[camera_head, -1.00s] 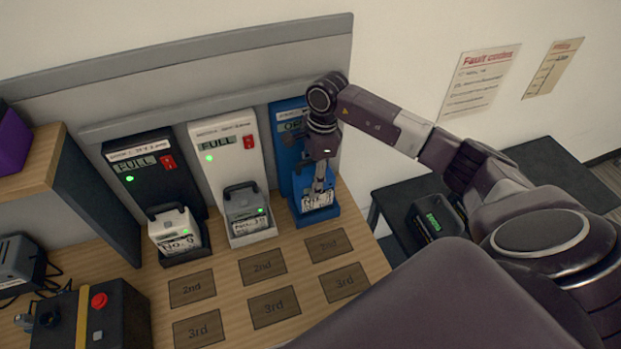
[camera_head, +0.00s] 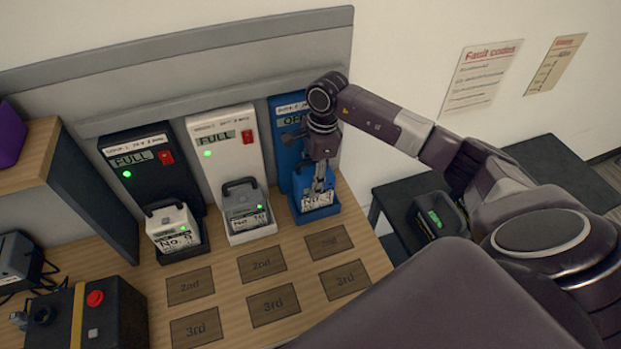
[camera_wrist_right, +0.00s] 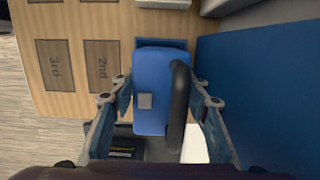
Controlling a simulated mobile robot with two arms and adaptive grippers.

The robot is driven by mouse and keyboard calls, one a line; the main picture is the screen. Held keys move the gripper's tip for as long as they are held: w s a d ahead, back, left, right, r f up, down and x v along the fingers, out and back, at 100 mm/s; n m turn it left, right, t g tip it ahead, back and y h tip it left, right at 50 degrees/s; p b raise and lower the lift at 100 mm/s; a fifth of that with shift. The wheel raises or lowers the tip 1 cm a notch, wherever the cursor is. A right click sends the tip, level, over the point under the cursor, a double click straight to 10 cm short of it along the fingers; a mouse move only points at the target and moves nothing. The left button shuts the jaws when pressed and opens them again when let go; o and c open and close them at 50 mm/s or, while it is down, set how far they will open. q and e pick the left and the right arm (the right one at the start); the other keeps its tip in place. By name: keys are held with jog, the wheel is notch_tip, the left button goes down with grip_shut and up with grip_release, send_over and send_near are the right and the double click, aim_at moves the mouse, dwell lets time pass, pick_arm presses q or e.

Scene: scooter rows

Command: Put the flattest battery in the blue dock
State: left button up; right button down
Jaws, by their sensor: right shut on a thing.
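The blue dock (camera_head: 285,140) stands at the right end of the row of three docks, its display partly hidden by my arm. A blue battery (camera_head: 327,183) with a white number label is at its cradle (camera_head: 318,216); I cannot tell whether it is fully seated. My right gripper (camera_head: 321,184) is around this battery from above. In the right wrist view the battery's blue top (camera_wrist_right: 149,85) and black handle (camera_wrist_right: 180,105) are between the fingers of my right gripper (camera_wrist_right: 160,103). My left gripper is out of view.
The black dock (camera_head: 140,170) and white dock (camera_head: 225,150) read FULL, with a white battery (camera_head: 172,230) and a grey battery (camera_head: 245,205) in them. Marked 2nd and 3rd spots on the bench are empty. A dark battery (camera_head: 437,218) sits on the side table.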

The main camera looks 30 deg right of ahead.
jog(key=shift+w+f, duration=0.1)
jog(key=shift+f, duration=0.05)
jog(key=c, duration=1.2)
grip_release()
jog(key=shift+o, duration=0.9)
jog(key=shift+s+f, duration=0.2)
jog(key=shift+s, duration=0.05)
jog(key=r, duration=0.4)
jog(key=d+r, duration=0.1)
jog(key=r, duration=0.7)
jog(key=shift+s+d+r, duration=0.1)
jog(key=shift+d, duration=0.2)
notch_tip(320, 180, up, 9)
jog(key=d+p, duration=0.1)
jog(key=p, duration=0.4)
jog(key=shift+s+d, duration=0.15)
jog(key=shift+s, duration=0.05)
